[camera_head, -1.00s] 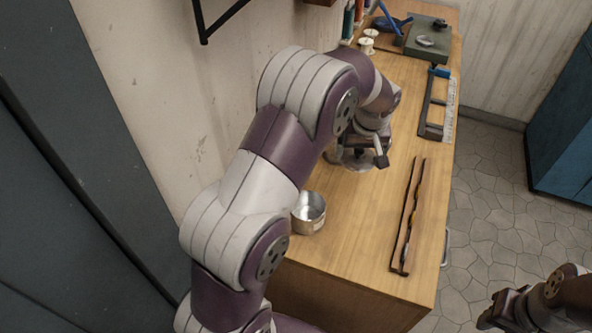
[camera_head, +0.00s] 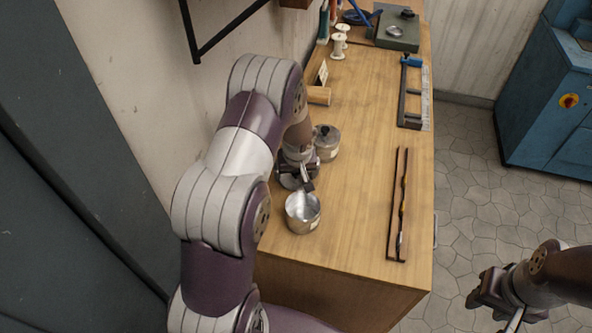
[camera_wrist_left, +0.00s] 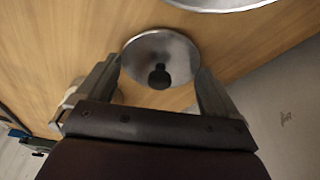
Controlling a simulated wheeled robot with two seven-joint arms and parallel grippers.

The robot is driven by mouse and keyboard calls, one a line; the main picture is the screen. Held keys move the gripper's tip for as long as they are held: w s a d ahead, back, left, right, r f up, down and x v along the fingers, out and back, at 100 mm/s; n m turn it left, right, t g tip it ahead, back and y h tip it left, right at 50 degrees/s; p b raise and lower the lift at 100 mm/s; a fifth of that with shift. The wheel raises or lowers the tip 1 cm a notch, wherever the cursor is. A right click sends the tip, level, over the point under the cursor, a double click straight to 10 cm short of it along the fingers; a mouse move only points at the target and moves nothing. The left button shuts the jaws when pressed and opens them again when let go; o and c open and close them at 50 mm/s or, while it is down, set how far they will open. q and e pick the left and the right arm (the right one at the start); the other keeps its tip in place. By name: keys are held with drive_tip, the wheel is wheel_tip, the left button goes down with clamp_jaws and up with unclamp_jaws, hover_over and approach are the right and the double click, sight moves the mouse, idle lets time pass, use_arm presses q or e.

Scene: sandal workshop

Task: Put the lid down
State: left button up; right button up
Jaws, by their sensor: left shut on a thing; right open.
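The lid (camera_wrist_left: 150,48) is a round metal disc with a black knob, between the fingertips of my left gripper (camera_wrist_left: 160,78) in the left wrist view. The left gripper (camera_head: 300,182) is shut on it. In the head view the lid (camera_head: 287,181) is mostly hidden by the gripper, low over the bench beside the open tin. I cannot tell if it touches the wood. The open metal tin (camera_head: 303,213) stands just in front, its mouth uncovered. My right gripper (camera_head: 498,300) is open and empty, off the bench at lower right.
A second tin with a black-knobbed lid (camera_head: 327,142) stands just behind my left gripper on the wooden bench (camera_head: 350,240). A wooden block (camera_head: 318,96), spools (camera_head: 339,42) and a long dark tray (camera_head: 398,205) are on the bench. The middle stretch of bench is clear.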

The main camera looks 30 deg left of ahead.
use_arm(q)
drive_tip(key=shift+f, duration=0.2)
drive_tip(key=shift+a, duration=0.2)
drive_tip(key=shift+s+f, duration=0.1)
drive_tip(key=o, duration=0.7)
drive_tip(key=shift+c, duration=0.2)
drive_tip(key=shift+d, duration=0.15)
